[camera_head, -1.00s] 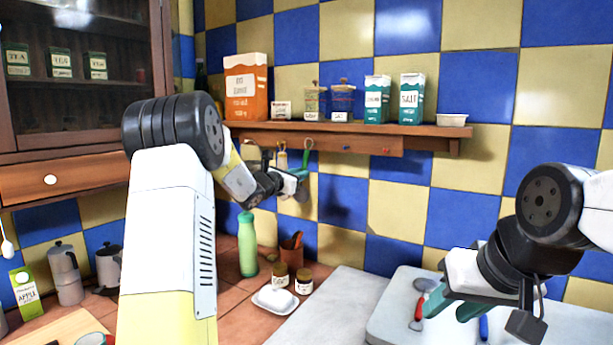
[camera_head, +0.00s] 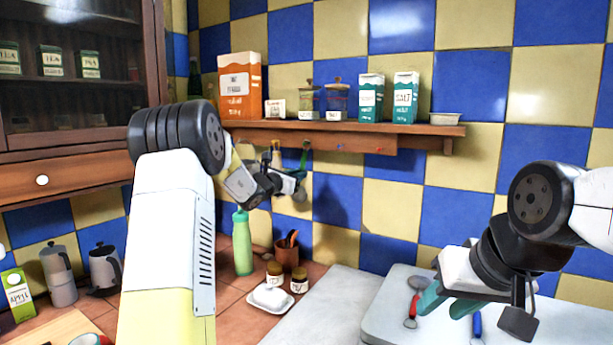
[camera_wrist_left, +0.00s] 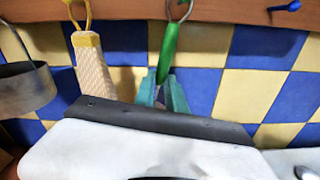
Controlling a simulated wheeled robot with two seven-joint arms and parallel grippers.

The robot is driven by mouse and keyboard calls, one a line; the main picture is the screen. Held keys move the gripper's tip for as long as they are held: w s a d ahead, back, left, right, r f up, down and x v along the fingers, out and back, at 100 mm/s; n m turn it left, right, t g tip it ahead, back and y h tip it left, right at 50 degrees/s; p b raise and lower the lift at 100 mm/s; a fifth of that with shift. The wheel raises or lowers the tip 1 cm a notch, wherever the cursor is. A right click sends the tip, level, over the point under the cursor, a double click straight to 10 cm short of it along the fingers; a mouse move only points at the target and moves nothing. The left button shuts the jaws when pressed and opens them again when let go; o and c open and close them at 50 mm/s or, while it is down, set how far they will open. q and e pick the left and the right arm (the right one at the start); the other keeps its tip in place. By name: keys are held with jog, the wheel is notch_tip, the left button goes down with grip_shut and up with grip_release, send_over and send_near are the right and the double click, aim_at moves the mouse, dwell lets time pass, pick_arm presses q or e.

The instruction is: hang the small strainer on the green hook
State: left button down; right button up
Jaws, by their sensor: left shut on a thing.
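The small strainer has a green handle (camera_head: 304,158) and a grey bowl (camera_head: 300,196). My left gripper (camera_head: 297,179) is shut on it below the shelf front. In the left wrist view the green handle (camera_wrist_left: 168,52) stands almost upright between the teal fingers (camera_wrist_left: 163,92). Its metal loop (camera_wrist_left: 181,9) is up against the wooden hook rail (camera_wrist_left: 225,14). The green hook is not clearly visible; I cannot tell if the loop is around it. My right gripper (camera_head: 445,302) is open and empty over the pale board.
A yellow-topped woven-looking utensil (camera_wrist_left: 92,62) hangs left of the strainer, beside a grey metal cup shape (camera_wrist_left: 25,88). A blue hook (camera_wrist_left: 290,6) is to the right. Jars and boxes stand on the shelf (camera_head: 420,129). A green bottle (camera_head: 242,243) stands below.

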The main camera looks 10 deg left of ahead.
pick_arm(q)
jog(key=c, duration=1.3)
grip_release()
jog(key=shift+s+a, duration=0.1)
jog(key=v, duration=0.7)
jog(key=s+d+m+g+h, duration=0.1)
jog(key=s+d+m+g, duration=0.2)
jog(key=s+d+m, duration=0.4)
jog(key=s+d+m+g+h, duration=0.1)
jog(key=s+d+m+g, duration=0.25)
jog(key=s, duration=0.55)
jog(key=s+d+m+g+h, duration=0.15)
jog(key=s+d+m, duration=0.25)
jog(key=s+m, duration=0.4)
jog(key=s+a+f+m+y, duration=0.2)
jog(key=s+a+m, duration=0.1)
jog(key=s, duration=0.3)
jog(key=s+a+f+m+g+y, duration=0.1)
jog(key=s+a+f+m+y, duration=0.2)
jog(key=s, duration=0.4)
jog(key=s+a+f+m+g+y, duration=0.1)
jog(key=s+a+f+m+y, duration=0.2)
jog(key=s+m, duration=0.2)
jog(key=shift+s, duration=0.75)
